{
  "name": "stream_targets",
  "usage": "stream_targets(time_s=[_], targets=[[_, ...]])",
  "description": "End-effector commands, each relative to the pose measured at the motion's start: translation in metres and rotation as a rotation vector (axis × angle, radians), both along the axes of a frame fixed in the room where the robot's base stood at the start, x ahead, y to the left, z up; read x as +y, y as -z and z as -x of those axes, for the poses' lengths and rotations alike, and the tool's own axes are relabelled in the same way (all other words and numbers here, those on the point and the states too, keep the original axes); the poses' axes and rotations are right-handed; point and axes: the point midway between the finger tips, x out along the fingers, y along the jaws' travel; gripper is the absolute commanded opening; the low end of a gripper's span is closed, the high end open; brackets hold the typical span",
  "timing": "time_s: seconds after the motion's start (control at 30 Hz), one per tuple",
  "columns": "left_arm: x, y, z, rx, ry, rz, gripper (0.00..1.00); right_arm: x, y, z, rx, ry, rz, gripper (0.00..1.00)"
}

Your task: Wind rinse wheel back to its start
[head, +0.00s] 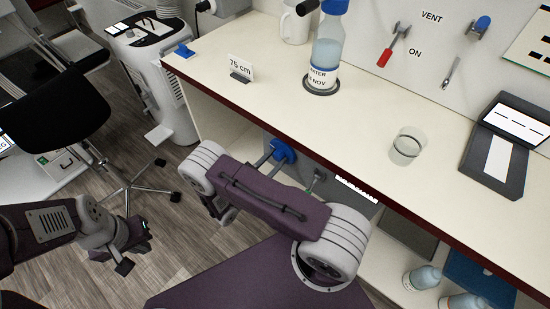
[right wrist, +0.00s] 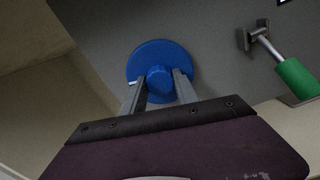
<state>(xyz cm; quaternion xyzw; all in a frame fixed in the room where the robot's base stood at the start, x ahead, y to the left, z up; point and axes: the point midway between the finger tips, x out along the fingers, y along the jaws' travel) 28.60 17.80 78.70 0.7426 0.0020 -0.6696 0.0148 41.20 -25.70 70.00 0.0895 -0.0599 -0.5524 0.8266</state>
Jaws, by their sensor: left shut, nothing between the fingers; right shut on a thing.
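The rinse wheel, a round blue wheel with a raised hub (right wrist: 160,48), is mounted on a grey panel in the right wrist view. In the head view the blue wheel (head: 284,150) shows below the counter's front edge, partly hidden by my right arm. My right gripper (right wrist: 160,84) is shut on the wheel's hub, one finger on each side. It also shows in the head view (head: 269,156). A small white mark shows at the wheel's left rim. My left gripper (head: 128,256) is shut and empty, low over the floor at left, away from the wheel.
A green-handled lever (right wrist: 294,78) sits right of the wheel on the same panel. On the counter stand a labelled bottle (head: 326,55), a glass (head: 407,147) and a "75 cm" sign (head: 241,68). A black chair (head: 55,112) stands at left.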

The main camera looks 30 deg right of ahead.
Motion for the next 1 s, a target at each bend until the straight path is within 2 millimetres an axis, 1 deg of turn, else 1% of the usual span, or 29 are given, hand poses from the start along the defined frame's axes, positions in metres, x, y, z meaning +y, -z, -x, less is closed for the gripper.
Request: stream_targets(time_s=[0.3,0.6,0.8,1.0], targets=[[0.0000,-0.0041,0.0000,0.000,0.000,0.000,0.00,0.0000,0.0006,0.0004,0.274,0.000,0.111,0.00],[0.0000,-0.0062,-0.0001,0.000,0.000,0.000,0.00,0.0000,0.0007,0.0005,0.500,-0.001,0.204,0.00],[0.0000,-0.0071,-0.0001,0.000,0.000,0.000,0.00,0.0000,0.0009,0.0005,0.606,-0.001,0.248,0.00],[0.0000,-0.0075,0.0000,0.000,0.000,0.000,0.00,0.0000,0.0011,0.0006,0.669,-0.001,0.274,0.00]])
